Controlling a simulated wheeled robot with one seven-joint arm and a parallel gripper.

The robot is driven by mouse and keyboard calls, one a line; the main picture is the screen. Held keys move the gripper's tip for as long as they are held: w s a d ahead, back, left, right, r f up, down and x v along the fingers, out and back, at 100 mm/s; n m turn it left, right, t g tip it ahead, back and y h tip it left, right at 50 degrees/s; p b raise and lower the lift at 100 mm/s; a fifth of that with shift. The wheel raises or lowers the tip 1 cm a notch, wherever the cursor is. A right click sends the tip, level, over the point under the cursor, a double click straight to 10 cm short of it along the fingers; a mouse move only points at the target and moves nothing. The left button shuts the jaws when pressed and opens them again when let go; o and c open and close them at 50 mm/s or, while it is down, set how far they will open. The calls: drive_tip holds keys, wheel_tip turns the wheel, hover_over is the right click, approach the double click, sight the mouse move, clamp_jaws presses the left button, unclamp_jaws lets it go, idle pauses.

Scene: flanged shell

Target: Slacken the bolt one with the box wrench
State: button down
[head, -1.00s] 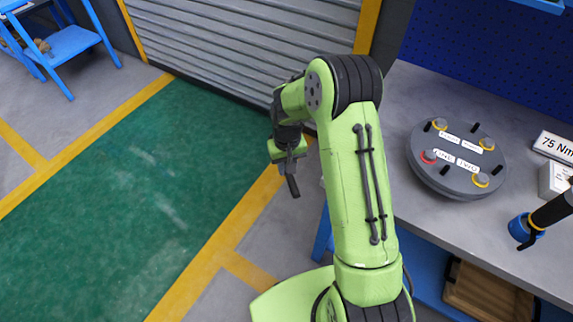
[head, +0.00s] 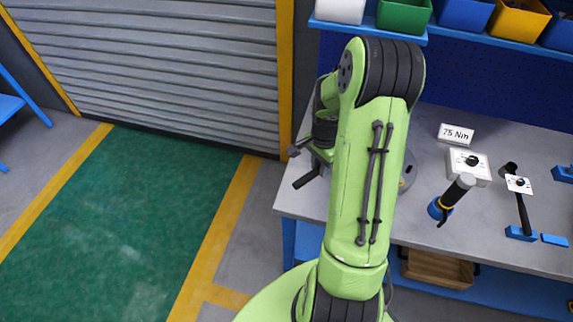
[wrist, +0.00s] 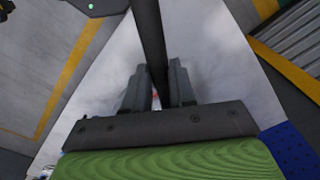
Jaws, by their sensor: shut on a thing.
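My gripper (wrist: 158,88) is shut on a dark straight bar (wrist: 149,35), which looks like the handle of the box wrench. In the head view the dark bar (head: 306,179) hangs out beside my gripper, near the left end of the bench. The wrench's ring end cannot be made out. The flanged shell (head: 409,168) is mostly hidden behind my arm; only a grey sliver of its right edge shows. Bolt one and its label are hidden now. The held bar appears apart from the shell, to its left.
The grey bench (head: 480,235) carries a 75 Nm sign (head: 456,134), a white box with a dial (head: 468,164), a black tool in a blue holder (head: 452,198) and another black-handled tool (head: 523,212) at right. Bins line the shelf above. The green floor (head: 110,230) at left is clear.

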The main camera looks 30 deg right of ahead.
drive_tip(key=shift+s+d+r+m, duration=0.6)
drive_tip(key=shift+s+r+m, duration=0.1)
drive_tip(key=shift+r+m, duration=0.1)
drive_tip(key=shift+a+f, duration=0.1)
drive_tip(key=shift+f+b, duration=2.35)
drive_tip(key=shift+f, duration=0.25)
drive_tip(key=shift+f+b, duration=1.35)
drive_tip(key=s+d+n+b, duration=0.2)
drive_tip(key=s+d+n, duration=0.4)
drive_tip(key=s+n, duration=0.5)
drive_tip(key=shift+s+d+f+n, duration=0.2)
drive_tip(key=shift+s+n, duration=0.15)
drive_tip(key=shift+n, duration=0.45)
